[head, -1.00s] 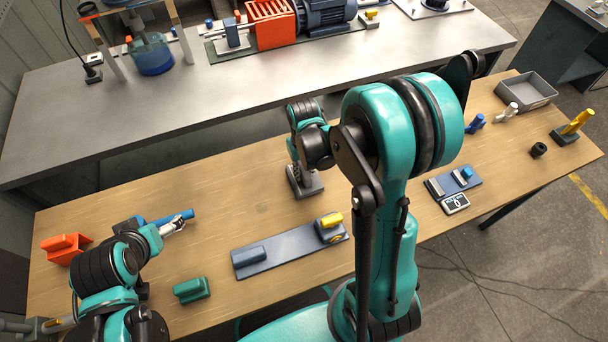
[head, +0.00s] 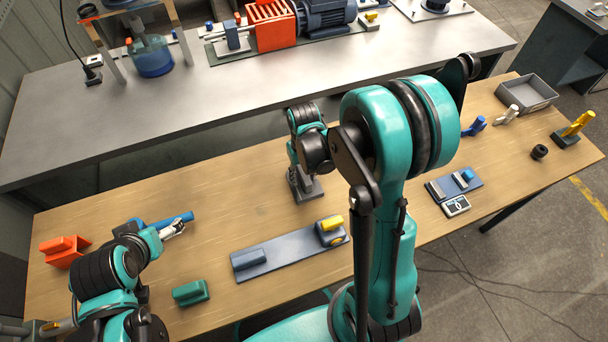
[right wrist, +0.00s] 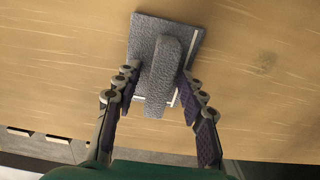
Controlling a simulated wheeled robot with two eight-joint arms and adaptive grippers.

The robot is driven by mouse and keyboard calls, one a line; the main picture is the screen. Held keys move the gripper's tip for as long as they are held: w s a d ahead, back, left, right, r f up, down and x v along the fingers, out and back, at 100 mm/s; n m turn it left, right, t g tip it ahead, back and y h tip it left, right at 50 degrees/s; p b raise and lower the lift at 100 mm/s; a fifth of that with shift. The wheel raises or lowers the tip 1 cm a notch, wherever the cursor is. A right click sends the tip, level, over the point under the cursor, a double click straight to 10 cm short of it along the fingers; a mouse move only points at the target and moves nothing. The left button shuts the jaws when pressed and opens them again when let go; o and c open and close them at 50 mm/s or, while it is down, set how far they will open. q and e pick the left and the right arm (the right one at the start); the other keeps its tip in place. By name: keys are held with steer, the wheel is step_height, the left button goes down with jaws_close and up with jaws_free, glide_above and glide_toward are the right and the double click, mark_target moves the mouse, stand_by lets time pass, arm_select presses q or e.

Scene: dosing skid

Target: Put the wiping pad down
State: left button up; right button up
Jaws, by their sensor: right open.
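The wiping pad is a grey textured plate with a raised grey bar handle. It shows in the right wrist view (right wrist: 147,30) and in the head view (head: 311,191), where it appears to lie flat on the wooden table (head: 225,205). My right gripper (right wrist: 160,82) is open, with one finger on each side of the handle and gaps visible beside it. It also shows in the head view (head: 301,178), partly hidden at the pad. My left gripper (head: 172,229) is at the left beside a blue cylindrical object (head: 180,218); its jaw gap is too small to read.
A blue-grey plate (head: 290,250) with a yellow-topped block (head: 331,228) lies in front of the pad. A green block (head: 190,292) and an orange holder (head: 65,250) are at left. A grey bin (head: 527,93) is far right. Table left of the pad is clear.

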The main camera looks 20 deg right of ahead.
step_height(320, 180, up, 10)
steer(key=p, duration=0.3)
steer(key=shift+r, duration=0.25)
steer(key=s+a+r+t, duration=0.4)
steer(key=s+r+t, duration=0.3)
steer(key=s+r, duration=0.2)
steer(key=shift+s+r+n, duration=0.3)
steer(key=shift+s+r, duration=0.05)
steer(key=shift+r, duration=0.2)
